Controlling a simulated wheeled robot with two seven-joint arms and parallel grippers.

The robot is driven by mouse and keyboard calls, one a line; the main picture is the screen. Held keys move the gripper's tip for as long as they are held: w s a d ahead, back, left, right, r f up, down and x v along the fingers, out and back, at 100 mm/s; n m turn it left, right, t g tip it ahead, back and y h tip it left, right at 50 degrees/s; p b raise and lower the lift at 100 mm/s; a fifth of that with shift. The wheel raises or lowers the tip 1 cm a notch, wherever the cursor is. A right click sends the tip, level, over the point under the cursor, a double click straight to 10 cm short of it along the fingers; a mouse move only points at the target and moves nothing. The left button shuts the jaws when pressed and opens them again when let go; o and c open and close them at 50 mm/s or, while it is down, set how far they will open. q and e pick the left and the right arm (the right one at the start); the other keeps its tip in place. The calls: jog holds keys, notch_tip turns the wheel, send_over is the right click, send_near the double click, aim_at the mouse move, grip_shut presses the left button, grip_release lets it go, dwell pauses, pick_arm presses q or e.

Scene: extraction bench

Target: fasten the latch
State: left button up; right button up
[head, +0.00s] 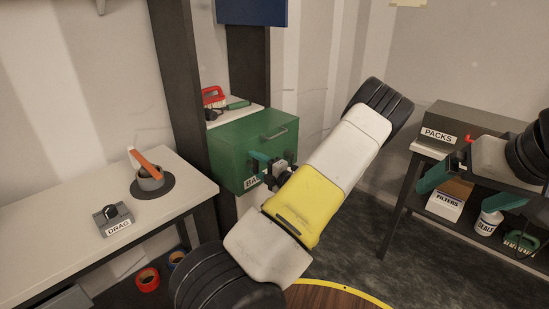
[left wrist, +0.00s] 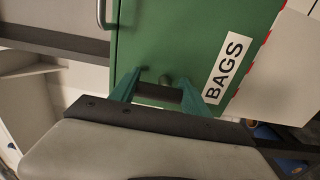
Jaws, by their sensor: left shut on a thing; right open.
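The green box (head: 232,140) labelled BAGS stands beyond my left arm, with a metal handle (head: 274,133) on its face. My left gripper (head: 266,170) is at the lower part of that face, beside the label, which it partly hides. In the left wrist view its two green fingers (left wrist: 160,88) are shut on a small dark bar (left wrist: 158,93), apparently the latch, low on the green face (left wrist: 185,40). Small round knobs show just beyond the bar. Whether the latch is fastened cannot be told. My right gripper (head: 470,188) is open and empty at the far right.
A pale bench (head: 60,215) at left holds a DRAG block (head: 113,218) and a grey pot with an orange handle (head: 150,178). At right, a PACKS box (head: 450,125) stands on a shelf unit near my right gripper. A round wooden top (head: 330,298) lies below.

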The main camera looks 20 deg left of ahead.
dwell(0.3)
pick_arm(q)
jog(key=o, duration=1.4)
jog(key=shift+d, duration=0.15)
jog(key=v, duration=0.7)
jog(key=shift+s+d, duration=0.15)
jog(key=shift+d, duration=0.1)
